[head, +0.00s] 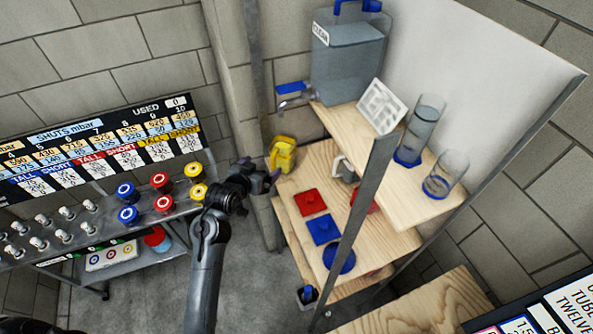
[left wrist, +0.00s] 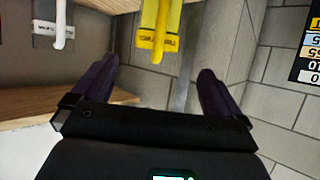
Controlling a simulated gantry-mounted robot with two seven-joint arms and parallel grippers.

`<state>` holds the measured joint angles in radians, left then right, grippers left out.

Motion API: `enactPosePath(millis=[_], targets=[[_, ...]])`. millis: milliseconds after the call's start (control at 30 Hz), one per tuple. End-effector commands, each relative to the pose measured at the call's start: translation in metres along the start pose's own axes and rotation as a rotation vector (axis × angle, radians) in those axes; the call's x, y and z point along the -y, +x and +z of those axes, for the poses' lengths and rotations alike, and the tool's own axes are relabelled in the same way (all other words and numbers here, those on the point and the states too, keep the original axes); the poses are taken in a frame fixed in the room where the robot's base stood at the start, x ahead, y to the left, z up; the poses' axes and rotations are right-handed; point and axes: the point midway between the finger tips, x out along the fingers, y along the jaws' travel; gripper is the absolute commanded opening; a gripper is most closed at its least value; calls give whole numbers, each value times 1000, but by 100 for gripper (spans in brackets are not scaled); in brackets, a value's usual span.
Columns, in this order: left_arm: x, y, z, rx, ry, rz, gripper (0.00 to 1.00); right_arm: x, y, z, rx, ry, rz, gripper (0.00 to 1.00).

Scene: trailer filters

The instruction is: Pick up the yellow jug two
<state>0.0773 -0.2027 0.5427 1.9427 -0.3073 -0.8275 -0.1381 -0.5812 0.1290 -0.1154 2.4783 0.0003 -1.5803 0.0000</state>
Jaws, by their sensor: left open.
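The yellow jug (head: 282,153) stands at the left back corner of the lower wooden shelf in the head view. In the left wrist view the yellow jug (left wrist: 171,32) shows at the top centre, with its handle and a printed label towards me; its upper part is cut off by the frame. My left gripper (head: 262,172) is just left of and in front of the jug. Its dark fingers (left wrist: 155,70) are open and apart, with the jug beyond the gap between them and nothing held. My right gripper is not in view.
A grey jug with a white handle (left wrist: 62,18) is beside the yellow one. A clear water tank (head: 348,65) with a tap stands on the upper shelf (head: 345,118). A metal post (head: 362,215) rises in front. Red and blue square pieces (head: 323,229) lie on the lower shelf.

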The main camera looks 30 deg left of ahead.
Motion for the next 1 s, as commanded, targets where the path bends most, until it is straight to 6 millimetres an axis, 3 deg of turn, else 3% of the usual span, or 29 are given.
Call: enactPosePath(millis=[200, 500, 767, 1000], targets=[[-6, 17, -28, -52, -22, 7, 100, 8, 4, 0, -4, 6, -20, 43], [-6, 54, -31, -53, -20, 7, 100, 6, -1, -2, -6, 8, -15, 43], [-7, 65, -33, -52, -20, 7, 100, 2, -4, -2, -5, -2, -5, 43], [-11, 91, -42, -52, -21, 7, 100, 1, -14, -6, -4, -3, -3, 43]])
